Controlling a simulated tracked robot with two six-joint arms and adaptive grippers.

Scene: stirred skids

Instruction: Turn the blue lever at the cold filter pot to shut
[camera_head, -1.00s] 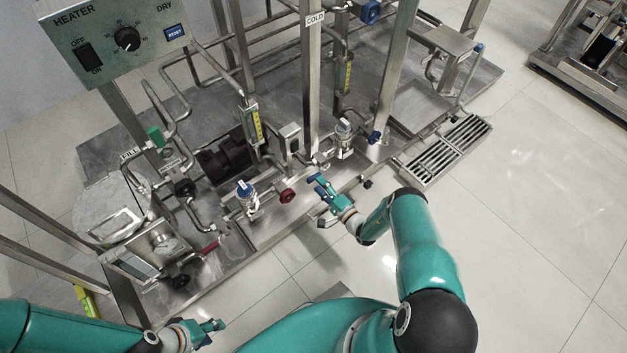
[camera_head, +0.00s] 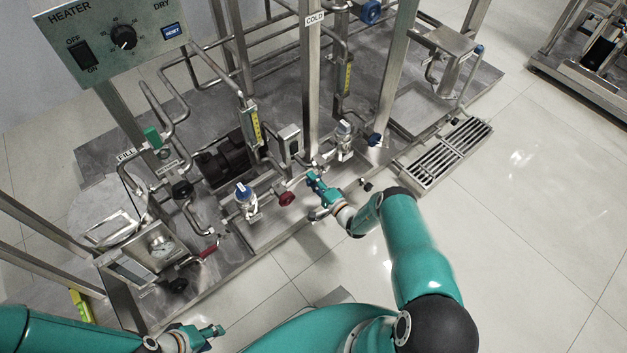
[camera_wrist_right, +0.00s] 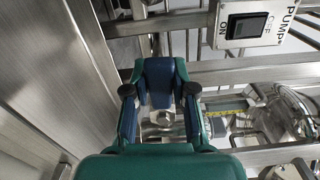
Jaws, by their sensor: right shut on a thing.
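My right gripper (camera_head: 314,181) is at the front edge of the skid, below the post with the COLD sign (camera_head: 314,19). A metal fitting with a blue and white cap (camera_head: 344,127) stands just behind; I cannot tell which part is the cold filter pot. My left gripper (camera_head: 212,331) is at the lower left, away from the skid; its jaw opening is unclear.
A red round knob (camera_head: 286,198) is close left of my right gripper. A blue knob (camera_head: 375,138) and a floor grate (camera_head: 446,150) are to the right. A pump switch box (camera_wrist_right: 262,22) shows in the wrist view. The tiled floor at right is clear.

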